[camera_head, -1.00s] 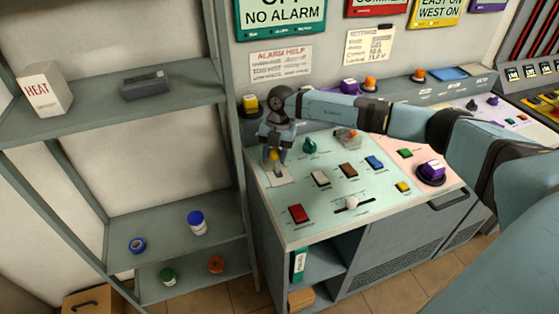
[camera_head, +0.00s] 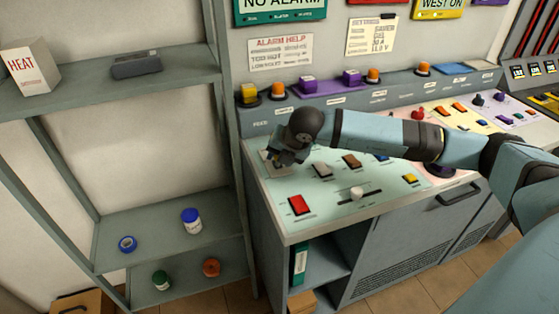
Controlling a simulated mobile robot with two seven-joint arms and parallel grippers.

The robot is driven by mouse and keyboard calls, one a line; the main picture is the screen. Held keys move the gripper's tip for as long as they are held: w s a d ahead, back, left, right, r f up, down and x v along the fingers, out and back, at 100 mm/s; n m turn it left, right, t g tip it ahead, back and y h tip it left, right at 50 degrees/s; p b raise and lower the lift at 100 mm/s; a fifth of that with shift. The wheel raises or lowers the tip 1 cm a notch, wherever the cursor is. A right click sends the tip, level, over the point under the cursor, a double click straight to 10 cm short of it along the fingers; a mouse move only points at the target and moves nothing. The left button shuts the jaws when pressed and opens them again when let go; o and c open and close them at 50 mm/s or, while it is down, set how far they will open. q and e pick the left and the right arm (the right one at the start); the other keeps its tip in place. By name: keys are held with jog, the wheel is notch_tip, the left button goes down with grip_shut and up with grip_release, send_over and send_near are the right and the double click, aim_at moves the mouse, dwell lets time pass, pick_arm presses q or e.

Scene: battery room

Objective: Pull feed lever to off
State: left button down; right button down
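My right arm comes in from the right across the pale green console panel (camera_head: 330,205). My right gripper (camera_head: 284,158) is low at the panel's far left corner, over a light lever plate (camera_head: 271,170). The gripper and wrist hide the lever's handle, and the fingers are too dark and small to tell open from shut. A label on the riser behind, by a yellow button (camera_head: 249,94), seems to read FEED. My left gripper is not in view.
A red switch (camera_head: 299,204), a white-knobbed slider (camera_head: 357,193) and a yellow switch (camera_head: 410,179) sit near the panel's front. A brown switch (camera_head: 352,160) is close under my forearm. Grey shelves (camera_head: 110,95) stand left of the console.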

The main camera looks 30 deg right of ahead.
dwell(0.5)
jog(key=c, duration=0.6)
grip_release()
jog(key=shift+c, duration=0.2)
